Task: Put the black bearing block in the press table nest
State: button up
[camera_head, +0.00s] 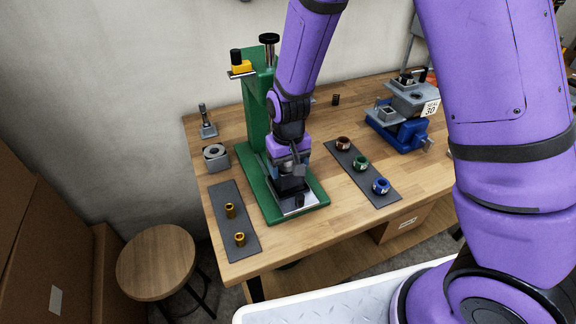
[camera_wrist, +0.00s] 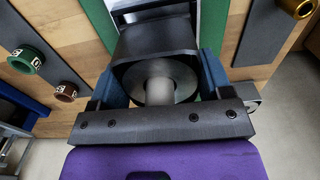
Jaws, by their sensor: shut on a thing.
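The black bearing block (camera_wrist: 155,43) is between the blue-grey fingers of my gripper (camera_wrist: 162,78) in the wrist view. A grey metal ring with a round pin-like part shows at its near face. In the head view my gripper (camera_head: 289,170) points down over the front of the green press (camera_head: 256,125), shut on the block (camera_head: 291,184). The block is just over or on the silver press table (camera_head: 315,200). My gripper and the block hide the nest, so I cannot tell whether the block is seated.
A dark strip (camera_head: 228,198) with two brass bushings lies left of the press. Another strip (camera_head: 352,166) with brown, green and blue rings lies right. A grey block (camera_head: 216,160) stands at the left edge, and a blue vise (camera_head: 400,133) at the right rear.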

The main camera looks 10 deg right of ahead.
jog(key=shift+f, duration=1.1)
jog(key=shift+f, duration=0.15)
jog(key=o, duration=1.6)
jog(key=shift+c, duration=0.2)
